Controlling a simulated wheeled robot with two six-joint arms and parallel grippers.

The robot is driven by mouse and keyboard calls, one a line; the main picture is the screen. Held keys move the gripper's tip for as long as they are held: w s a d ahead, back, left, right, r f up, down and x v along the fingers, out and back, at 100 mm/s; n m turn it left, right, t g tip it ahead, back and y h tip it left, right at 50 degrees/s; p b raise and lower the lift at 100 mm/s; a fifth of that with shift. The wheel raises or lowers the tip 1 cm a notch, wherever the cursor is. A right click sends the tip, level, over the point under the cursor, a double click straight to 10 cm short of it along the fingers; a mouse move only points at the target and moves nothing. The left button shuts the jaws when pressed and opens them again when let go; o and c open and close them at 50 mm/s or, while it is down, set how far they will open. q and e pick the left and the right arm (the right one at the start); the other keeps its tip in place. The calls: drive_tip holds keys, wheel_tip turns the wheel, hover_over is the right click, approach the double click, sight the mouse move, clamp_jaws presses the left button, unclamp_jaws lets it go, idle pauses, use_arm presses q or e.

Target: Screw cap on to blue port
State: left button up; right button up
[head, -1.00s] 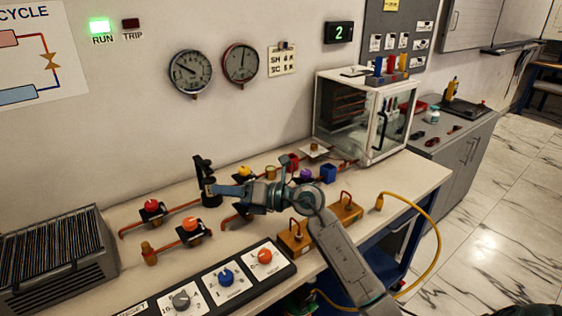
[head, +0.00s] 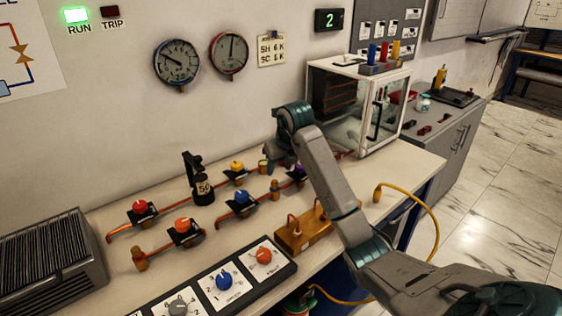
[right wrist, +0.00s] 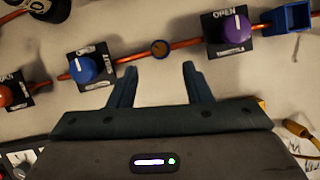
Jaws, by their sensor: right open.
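My right gripper (right wrist: 158,70) is open and empty, pointing down at the bench. In the right wrist view its fingertips are just short of a small round brass fitting (right wrist: 160,48) on the copper pipe, between the blue knob (right wrist: 83,68) and the purple knob (right wrist: 235,28). In the head view the gripper (head: 281,162) is partly hidden by its own arm. The brass fitting (head: 275,188) stands upright right of the blue knob (head: 242,195). I cannot tell whether it is a port or a cap. A blue square holder (right wrist: 292,18) is at the upper right. My left gripper is not in view.
Other brass fittings (head: 138,258) and red, orange and yellow knobs (head: 237,166) stand along the pipes. A black "50" item (head: 203,188) is behind. A wooden block (head: 300,235) and knob panel (head: 215,290) are in front; a glass case (head: 365,105) is back right.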

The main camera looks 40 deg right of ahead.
sight(274, 181)
drive_tip(key=p+x, duration=0.1)
drive_tip(key=x, duration=0.4)
drive_tip(key=shift+w+f, duration=0.1)
drive_tip(key=shift+f, duration=0.3)
drive_tip(key=shift+x, duration=0.85)
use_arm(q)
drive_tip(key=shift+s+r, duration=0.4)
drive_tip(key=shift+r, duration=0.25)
use_arm(e)
drive_tip(key=shift+c, duration=0.3)
clamp_jaws()
drive_tip(key=c, duration=0.8)
unclamp_jaws()
drive_tip(key=shift+r, duration=0.1)
clamp_jaws()
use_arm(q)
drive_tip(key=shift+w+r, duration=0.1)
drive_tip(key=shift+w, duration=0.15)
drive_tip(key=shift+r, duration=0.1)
use_arm(e)
drive_tip(key=shift+r, duration=0.2)
